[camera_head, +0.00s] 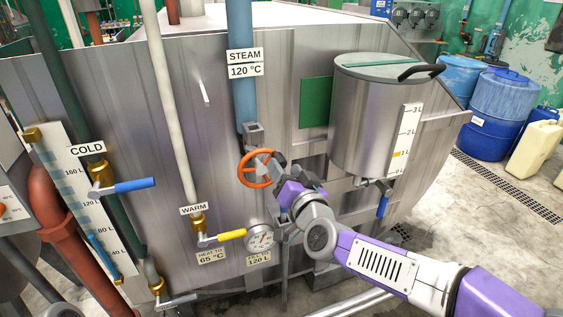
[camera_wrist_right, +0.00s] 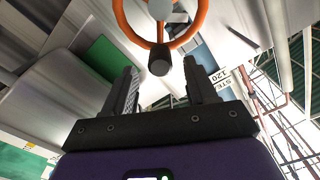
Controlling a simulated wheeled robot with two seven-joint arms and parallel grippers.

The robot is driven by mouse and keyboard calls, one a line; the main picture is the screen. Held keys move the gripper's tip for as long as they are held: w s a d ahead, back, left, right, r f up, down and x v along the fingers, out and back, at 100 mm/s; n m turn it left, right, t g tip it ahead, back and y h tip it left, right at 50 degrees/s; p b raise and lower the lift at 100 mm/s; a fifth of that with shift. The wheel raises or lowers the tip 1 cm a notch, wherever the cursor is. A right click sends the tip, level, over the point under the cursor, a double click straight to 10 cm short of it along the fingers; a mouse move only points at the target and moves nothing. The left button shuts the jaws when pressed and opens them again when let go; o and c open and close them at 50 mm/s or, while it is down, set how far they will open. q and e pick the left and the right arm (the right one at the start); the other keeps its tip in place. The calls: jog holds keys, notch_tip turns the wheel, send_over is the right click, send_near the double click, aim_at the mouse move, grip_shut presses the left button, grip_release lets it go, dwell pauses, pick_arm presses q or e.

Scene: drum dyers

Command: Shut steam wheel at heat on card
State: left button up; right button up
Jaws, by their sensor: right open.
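The orange steam wheel (camera_head: 242,176) sits under the blue STEAM pipe (camera_head: 241,100), on the front of the steel vat. My right gripper (camera_head: 270,168) is just right of the wheel, open. In the right wrist view, the wheel (camera_wrist_right: 124,25) is ahead of the open fingers (camera_wrist_right: 160,78), and its dark knob (camera_wrist_right: 159,63) shows between the fingertips, not clamped. The card (camera_head: 211,254) below the WARM valve reads HEAT TO 65 °C. The dial gauge (camera_head: 260,238) is below the wheel; its reading is too small to tell. My left gripper is not in view.
The yellow-handled WARM valve (camera_head: 230,235) and blue-handled COLD valve (camera_head: 133,185) are left of the wheel. A steel measuring tank (camera_head: 365,120) with a blue-handled tap (camera_head: 382,205) hangs to the right. A FILL TO 120 L card (camera_head: 258,257) is under the gauge.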

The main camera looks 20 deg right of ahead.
jog(key=s, duration=0.3)
jog(key=shift+s, duration=0.2)
jog(key=a+f+n+g+y, duration=0.15)
jog(key=f+g, duration=0.25)
jog(key=f, duration=1.2)
jog(key=a+f+n+g, duration=0.1)
jog(key=a+f+g, duration=0.3)
jog(key=f, duration=1.3)
jog(key=s+a+f+g+y, duration=0.2)
jog(key=s+f+g, duration=0.7)
jog(key=s+f, duration=1.2)
jog(key=shift+a+f+g, duration=0.3)
jog(key=shift+a+f, duration=0.4)
jog(key=shift+w, duration=0.1)
dwell(1.3)
